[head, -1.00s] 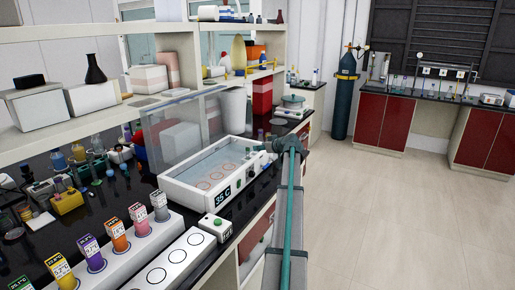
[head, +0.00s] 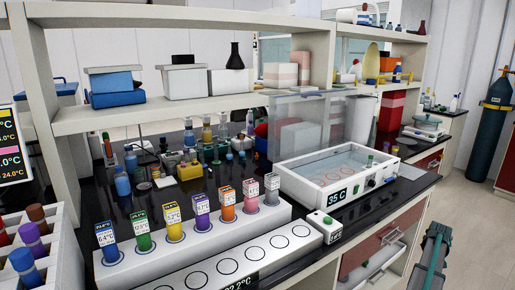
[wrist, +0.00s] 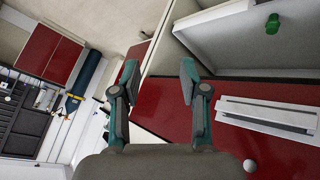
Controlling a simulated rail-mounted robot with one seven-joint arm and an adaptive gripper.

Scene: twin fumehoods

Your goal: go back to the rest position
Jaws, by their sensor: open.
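My gripper (wrist: 158,85) shows in the wrist view with its two fingers spread wide apart and nothing between them. Beyond the fingers are a red cabinet front (wrist: 240,115) and a pale edge of the bench.
The bench holds a water bath (head: 300,185) reading 35 C, a white rack (head: 190,235) of coloured labelled vials and a white block (head: 235,265) with empty rings.

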